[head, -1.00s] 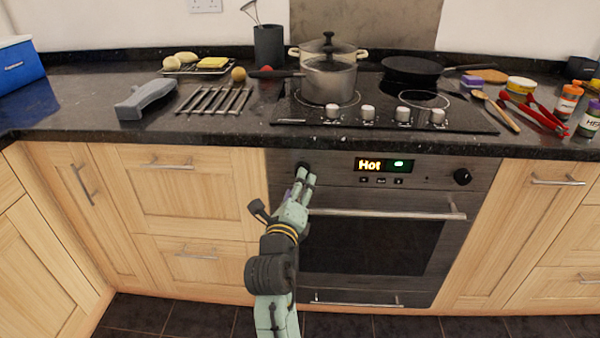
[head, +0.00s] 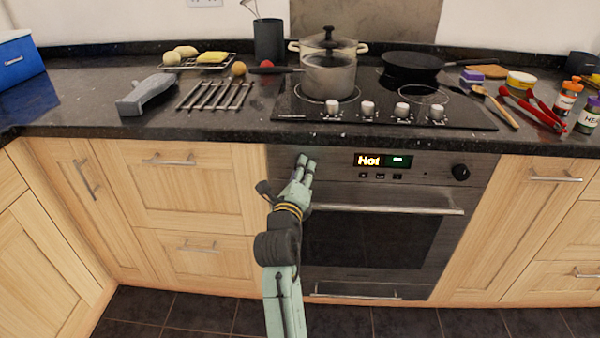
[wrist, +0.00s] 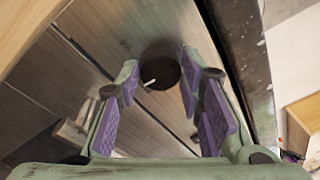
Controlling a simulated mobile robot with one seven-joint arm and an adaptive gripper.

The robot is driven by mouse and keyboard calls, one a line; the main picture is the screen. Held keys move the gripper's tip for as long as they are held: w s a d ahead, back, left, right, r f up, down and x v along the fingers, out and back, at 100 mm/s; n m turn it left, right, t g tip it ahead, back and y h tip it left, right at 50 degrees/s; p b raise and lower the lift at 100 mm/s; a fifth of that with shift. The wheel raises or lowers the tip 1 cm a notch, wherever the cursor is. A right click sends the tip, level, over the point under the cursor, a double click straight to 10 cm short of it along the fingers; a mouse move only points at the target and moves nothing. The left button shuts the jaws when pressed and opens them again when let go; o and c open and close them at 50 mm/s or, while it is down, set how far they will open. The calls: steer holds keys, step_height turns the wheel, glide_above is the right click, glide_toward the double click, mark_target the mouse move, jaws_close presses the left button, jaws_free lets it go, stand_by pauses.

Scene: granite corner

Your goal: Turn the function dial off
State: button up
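The oven's left dial (wrist: 160,70) is a dark round knob with a white mark on its face, seen in the wrist view. In the head view it is hidden behind my gripper (head: 305,162). My gripper (wrist: 158,66) also shows in the wrist view, its purple-padded fingers spread with the dial at their tips. The right fingertip is close to the dial's edge; a gap shows on the left. I cannot tell whether either finger touches it. A second black dial (head: 460,172) sits at the panel's right end. The display (head: 383,160) reads "Hot" beside a lit green area.
The oven handle (head: 385,209) runs below the panel, right of my gripper. The dark worktop edge (head: 200,132) overhangs above. Hob knobs (head: 367,108) and a pot (head: 328,75) stand on the hob. Wooden drawers (head: 190,190) are to the left.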

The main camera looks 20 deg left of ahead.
steer(key=c, duration=0.6)
steer(key=shift+f, duration=0.1)
